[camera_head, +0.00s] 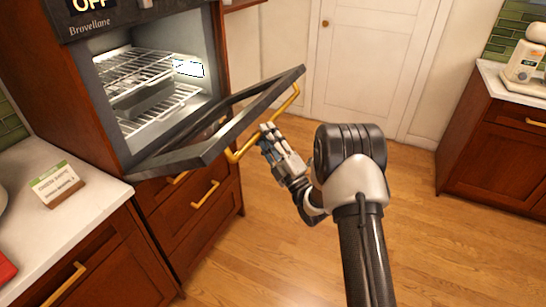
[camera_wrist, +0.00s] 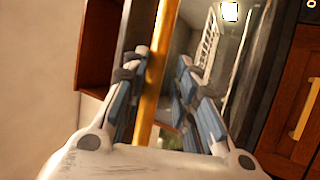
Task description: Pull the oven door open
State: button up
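The oven door (camera_head: 212,143) is dark-framed with a glass pane and hangs partly open, tilted out and down from the oven. Its brass bar handle (camera_head: 236,155) runs along the outer side. My gripper (camera_head: 267,136) is at the handle's middle. In the wrist view, the handle (camera_wrist: 156,75) passes between the fingers of my gripper (camera_wrist: 163,75), close to the left finger, with a gap to the right finger. The fingers are apart. Whether the left finger touches the bar is unclear.
The lit oven cavity (camera_head: 190,68) holds wire racks (camera_head: 150,70). Wooden drawers (camera_head: 190,215) with brass pulls stand below. A counter (camera_head: 100,210) with a small sign (camera_head: 57,185) is at left. Another cabinet (camera_head: 500,140) is at right. The wood floor (camera_head: 280,255) is clear.

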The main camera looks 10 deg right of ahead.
jog(key=s+d+f, duration=0.1)
jog(key=s+f, duration=0.3)
jog(key=f, duration=0.1)
dwell(0.6)
jog(key=shift+r, duration=0.1)
jog(key=shift+c, duration=0.2)
